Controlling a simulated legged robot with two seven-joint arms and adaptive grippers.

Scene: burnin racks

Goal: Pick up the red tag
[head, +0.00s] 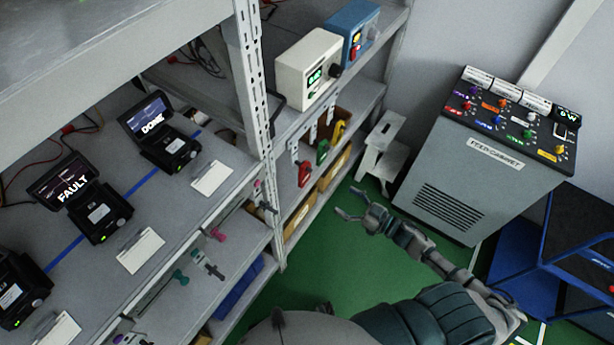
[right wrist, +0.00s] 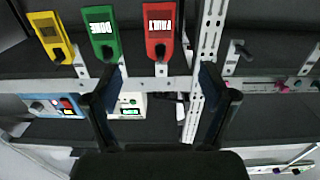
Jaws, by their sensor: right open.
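The red tag (head: 304,173) hangs at the near end of a pale hook strip on the shelf rack. My left gripper is out of view.
A green tag (head: 322,151) and a yellow tag (head: 340,131) hang beside the red one. The rack post (head: 262,120) stands close to the left. A test cabinet (head: 455,175) and a step stool (head: 381,150) stand beyond my right arm. Green floor (head: 315,255) is clear below.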

